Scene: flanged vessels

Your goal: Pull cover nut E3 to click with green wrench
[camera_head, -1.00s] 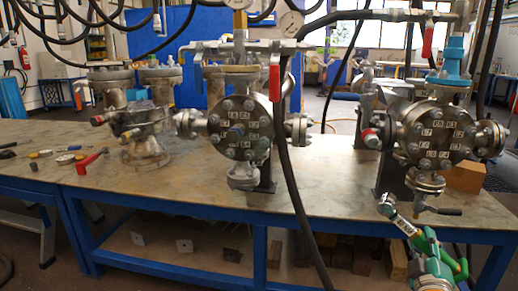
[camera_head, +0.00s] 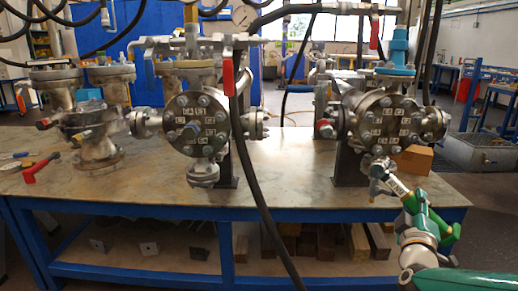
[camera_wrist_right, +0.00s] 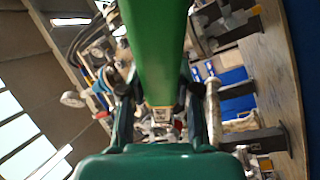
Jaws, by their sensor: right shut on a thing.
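My right gripper (camera_head: 426,214) is in front of the right vessel, over the front right edge of the bench. It is shut on the green wrench (camera_head: 400,190), whose pale labelled shaft points up and left. The wrench's far end overlaps the vessel's bottom outlet in the picture; I cannot tell whether they touch. The right vessel's round bolted cover (camera_head: 388,124) carries small white labels beside its nuts. The labels are too small to read, so I cannot pick out nut E3. In the right wrist view my gripper's fingers (camera_wrist_right: 163,115) flank a broad green bar. My left gripper is not in view.
A second vessel with a bolted cover (camera_head: 197,124) stands mid-bench, with more flanged pieces at left. A black hose (camera_head: 246,160) hangs across the bench front. A red-handled tool (camera_head: 40,168) lies at left. A wooden block (camera_head: 414,160) sits beside the right vessel.

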